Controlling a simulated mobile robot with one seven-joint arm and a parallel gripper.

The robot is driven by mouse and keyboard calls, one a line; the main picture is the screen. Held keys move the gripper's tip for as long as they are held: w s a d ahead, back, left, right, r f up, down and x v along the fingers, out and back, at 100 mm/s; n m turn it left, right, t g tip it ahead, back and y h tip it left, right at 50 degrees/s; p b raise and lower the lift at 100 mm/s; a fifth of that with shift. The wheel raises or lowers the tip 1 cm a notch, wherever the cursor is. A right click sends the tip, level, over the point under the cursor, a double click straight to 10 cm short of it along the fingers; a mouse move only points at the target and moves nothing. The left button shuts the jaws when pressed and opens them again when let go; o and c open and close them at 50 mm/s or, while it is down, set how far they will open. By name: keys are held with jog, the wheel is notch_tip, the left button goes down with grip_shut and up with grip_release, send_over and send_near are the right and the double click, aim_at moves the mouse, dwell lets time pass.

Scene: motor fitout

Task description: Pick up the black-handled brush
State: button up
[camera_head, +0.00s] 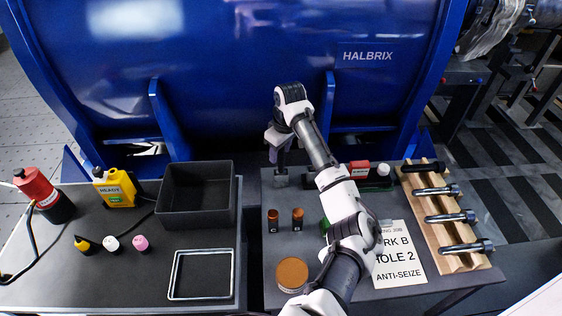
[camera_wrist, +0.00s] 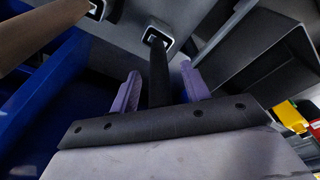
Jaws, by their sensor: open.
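The black-handled brush (camera_wrist: 158,72) shows in the wrist view as a dark upright handle rising from a square grey-rimmed holder (camera_wrist: 157,36). My gripper (camera_wrist: 160,88) is open, with one pale purple finger on each side of the handle. I cannot tell whether either finger touches it. The brush's bristle end is not visible. In the head view my gripper (camera_head: 278,150) points down at the back left of the right-hand table, over a small dark base. The handle is hard to make out from the gripper there.
A brown handle (camera_wrist: 40,32) stands in another holder close by. The right-hand table also holds brown-topped bottles (camera_head: 298,218), a round brown-lidded tin (camera_head: 292,273), a printed sheet (camera_head: 402,262) and a wooden rack (camera_head: 455,262) of bolts. A dark bin (camera_head: 196,213) stands left. The blue motor (camera_head: 220,70) rises behind.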

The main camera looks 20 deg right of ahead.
jog(key=shift+f, duration=0.1)
jog(key=shift+c, duration=0.4)
grip_shut()
